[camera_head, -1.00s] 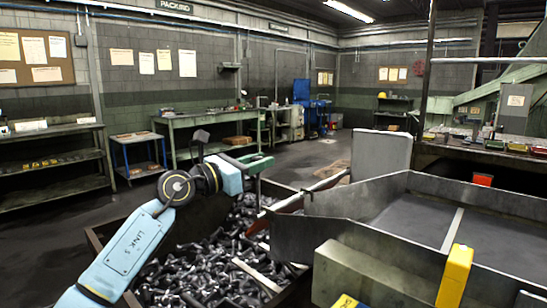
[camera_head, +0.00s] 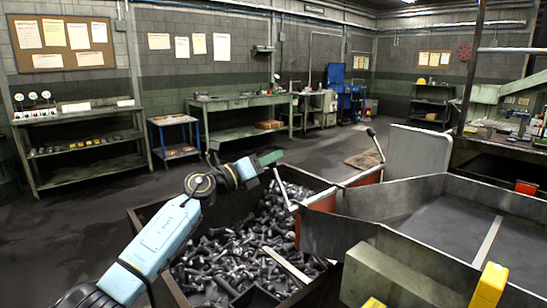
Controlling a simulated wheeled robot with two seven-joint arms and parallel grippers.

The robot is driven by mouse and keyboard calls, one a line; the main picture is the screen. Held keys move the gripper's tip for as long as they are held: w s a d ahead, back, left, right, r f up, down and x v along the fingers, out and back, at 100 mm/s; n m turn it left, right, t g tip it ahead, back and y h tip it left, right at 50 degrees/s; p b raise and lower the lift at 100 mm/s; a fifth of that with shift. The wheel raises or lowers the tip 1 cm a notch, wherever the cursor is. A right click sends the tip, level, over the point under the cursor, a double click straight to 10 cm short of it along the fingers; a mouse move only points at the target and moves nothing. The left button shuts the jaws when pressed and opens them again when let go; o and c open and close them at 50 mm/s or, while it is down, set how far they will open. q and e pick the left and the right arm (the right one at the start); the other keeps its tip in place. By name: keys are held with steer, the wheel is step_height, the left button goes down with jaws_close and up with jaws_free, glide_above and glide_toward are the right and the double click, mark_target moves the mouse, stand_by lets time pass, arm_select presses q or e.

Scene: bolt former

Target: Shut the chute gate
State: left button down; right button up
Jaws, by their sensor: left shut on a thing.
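The chute (camera_head: 395,238) is a grey metal trough at right, its mouth facing the bin of dark bolts (camera_head: 235,250). At the mouth is what looks like the chute gate, with red-orange parts (camera_head: 322,200). A thin pale lever (camera_head: 284,190) rises from its near left end, and a black-knobbed lever (camera_head: 377,145) stands at its far end. My left gripper (camera_head: 271,160) is at the top of the near lever, above the bin's far side, and looks shut on it. The lever's tip is hidden there. How far the gate is closed is unclear. My right gripper is not in view.
A grey upright panel (camera_head: 418,152) stands behind the chute. A yellow block (camera_head: 489,286) and a greenish beam (camera_head: 395,275) are at the near right. A green workbench (camera_head: 240,103) and a blue-legged table (camera_head: 174,137) stand farther back, with open floor before them.

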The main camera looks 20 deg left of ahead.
arm_select(q)
steer(key=shift+a+f, duration=0.1)
steer(key=shift+f, duration=0.1)
steer(key=c, duration=1.2)
jaws_free()
steer(key=shift+a, duration=0.1)
steer(key=shift+s+a, duration=0.15)
steer(key=shift+s, duration=0.05)
steer(key=v, duration=1.2)
steer(key=shift+s+a+p, duration=0.2)
steer(key=shift+s+p, duration=0.2)
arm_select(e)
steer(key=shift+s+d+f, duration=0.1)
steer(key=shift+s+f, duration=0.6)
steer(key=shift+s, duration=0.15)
